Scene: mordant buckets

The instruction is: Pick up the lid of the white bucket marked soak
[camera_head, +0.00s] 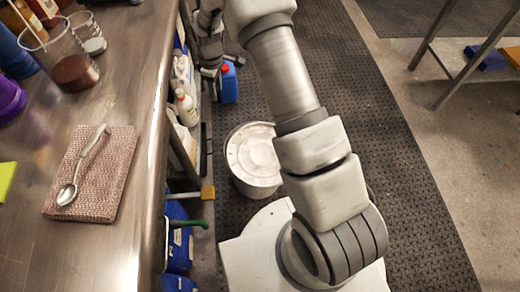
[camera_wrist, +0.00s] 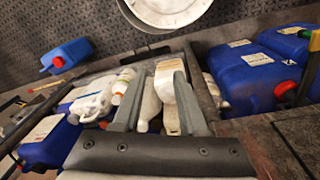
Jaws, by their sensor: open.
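A round white bucket (camera_head: 256,188) stands on the dark floor mat, to the right of the workbench and partly behind my arm. Its pale lid (camera_head: 254,152) lies flat on top. No soak marking can be read. In the wrist view, the bucket's lid (camera_wrist: 168,8) shows at the top edge, cut off by the frame. My gripper (camera_wrist: 156,84) is open, with its two grey fingers apart. It lies below the lid in that picture and is clear of it. White bottles show behind the gap between the fingers. In the head view, the gripper is near the top and hard to make out.
The steel bench (camera_head: 125,170) runs along the left, carrying a folded cloth (camera_head: 98,190), a spoon (camera_head: 68,193) and a beaker (camera_head: 72,70). Below it are white bottles (camera_head: 186,108) and blue containers (camera_wrist: 262,78). A blue jug (camera_head: 229,85) stands near the bucket. The mat at right is clear.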

